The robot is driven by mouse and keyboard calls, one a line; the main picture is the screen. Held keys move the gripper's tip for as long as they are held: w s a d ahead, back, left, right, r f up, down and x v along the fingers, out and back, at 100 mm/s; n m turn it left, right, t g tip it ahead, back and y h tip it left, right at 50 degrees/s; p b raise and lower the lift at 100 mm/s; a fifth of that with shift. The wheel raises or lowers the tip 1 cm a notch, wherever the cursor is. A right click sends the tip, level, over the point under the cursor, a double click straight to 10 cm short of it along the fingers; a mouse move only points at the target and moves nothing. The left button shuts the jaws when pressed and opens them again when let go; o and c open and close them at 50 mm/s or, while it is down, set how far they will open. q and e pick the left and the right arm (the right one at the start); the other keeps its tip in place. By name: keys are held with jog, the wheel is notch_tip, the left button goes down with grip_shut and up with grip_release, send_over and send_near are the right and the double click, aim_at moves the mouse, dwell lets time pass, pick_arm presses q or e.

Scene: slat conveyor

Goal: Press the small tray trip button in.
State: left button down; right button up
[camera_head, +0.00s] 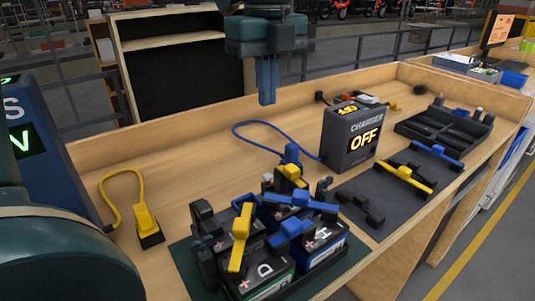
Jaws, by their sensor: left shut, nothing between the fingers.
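My left gripper (267,97) hangs down from the top of the view with its blue fingers together and nothing between them. It appears above the back part of the wooden bench (185,160), left of the charger (349,138), and its height above the bench is hard to judge. A small dark box with red and white parts (364,97) sits behind the charger. A dark compartment tray (445,132) lies at the back right. I cannot make out for sure which small part is the tray trip button. My right gripper is not in view.
Batteries with black, blue and yellow clamps (240,238) crowd the front middle. The charger reads OFF. A grey mat (385,195) holds bars with yellow and blue handles.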

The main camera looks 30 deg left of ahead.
aim_at(267, 175)
pick_arm(q)
jog(key=shift+s, duration=0.1)
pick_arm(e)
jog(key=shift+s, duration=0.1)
pick_arm(q)
notch_tip(267, 175, down, 13)
jog(key=shift+p, duration=0.65)
jog(key=shift+f, duration=0.5)
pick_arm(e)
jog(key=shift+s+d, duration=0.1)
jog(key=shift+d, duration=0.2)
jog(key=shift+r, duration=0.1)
